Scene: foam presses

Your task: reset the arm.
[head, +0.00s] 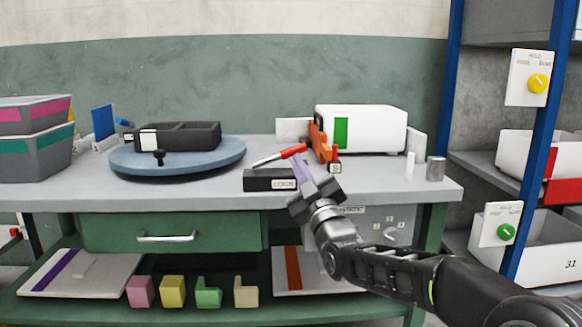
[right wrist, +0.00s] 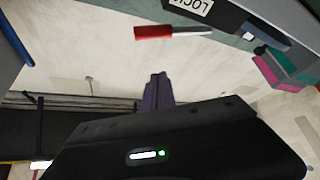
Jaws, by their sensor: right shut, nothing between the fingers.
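My right gripper (head: 301,163) is shut and empty. It is in front of the workbench, beside the black block labelled LOCK (head: 257,181). The lever (head: 293,150) on that block has a metal shaft and a red grip, and it slants up to the right. In the head view the gripper's purple fingers overlap the area just below the red grip; I cannot tell the depth gap there. In the right wrist view the closed fingers (right wrist: 158,80) are apart from the red grip (right wrist: 165,31). My left gripper is in neither view.
The bench top (head: 225,180) also carries a blue turntable (head: 190,168) with a dark tray, a white machine (head: 375,130), a grey cylinder (head: 436,168) and stacked grey bins (head: 35,150). A lower shelf holds several coloured blocks. A blue-post rack (head: 535,160) stands at right.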

